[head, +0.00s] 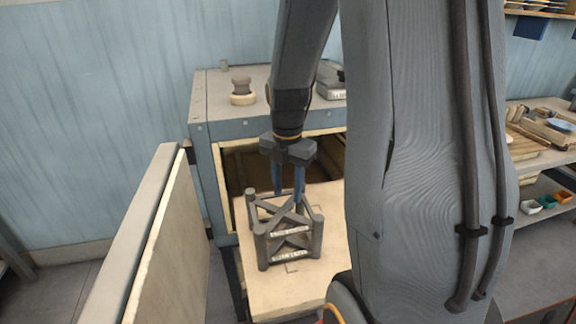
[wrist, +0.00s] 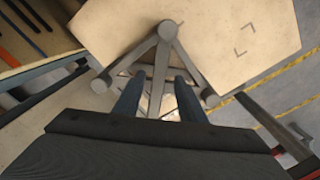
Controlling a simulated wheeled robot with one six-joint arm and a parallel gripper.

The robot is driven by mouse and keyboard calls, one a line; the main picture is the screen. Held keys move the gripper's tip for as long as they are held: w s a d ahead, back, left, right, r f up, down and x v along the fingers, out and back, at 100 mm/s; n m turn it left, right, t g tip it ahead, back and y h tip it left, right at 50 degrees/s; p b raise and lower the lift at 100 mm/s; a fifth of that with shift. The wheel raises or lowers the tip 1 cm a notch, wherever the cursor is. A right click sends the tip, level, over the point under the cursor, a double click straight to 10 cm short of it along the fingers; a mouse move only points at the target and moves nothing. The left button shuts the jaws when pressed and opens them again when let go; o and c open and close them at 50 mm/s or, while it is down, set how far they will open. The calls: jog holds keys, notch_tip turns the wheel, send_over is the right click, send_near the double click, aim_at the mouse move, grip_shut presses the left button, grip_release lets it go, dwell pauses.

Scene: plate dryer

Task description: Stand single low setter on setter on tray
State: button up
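Two dark grey setters with corner posts and crossing bars stand stacked on the pale tray (head: 268,301). The upper setter (head: 261,234) appears to rest on the lower setter (head: 263,260), each showing a white label at the front; the exact contact at the posts is hard to see. My gripper (head: 288,192) points down over the upper setter, its two blue fingers apart and reaching in among the bars. In the wrist view, a bar of the upper setter (wrist: 160,72) runs between the open fingers (wrist: 158,82), with a gap on both sides. The gripper covers part of the setters there.
The tray juts out of the open dryer (head: 205,150), whose door (head: 160,240) stands open at left. A round-topped object (head: 242,90) and a grey labelled item (head: 331,82) sit on the dryer. Bare tray with corner marks (wrist: 246,40) lies beside the setters. Shelves stand at right.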

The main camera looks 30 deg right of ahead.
aim_at(288, 205)
notch_tip(288, 205, up, 9)
jog(key=b, duration=0.1)
jog(key=shift+r, duration=0.15)
dwell(0.6)
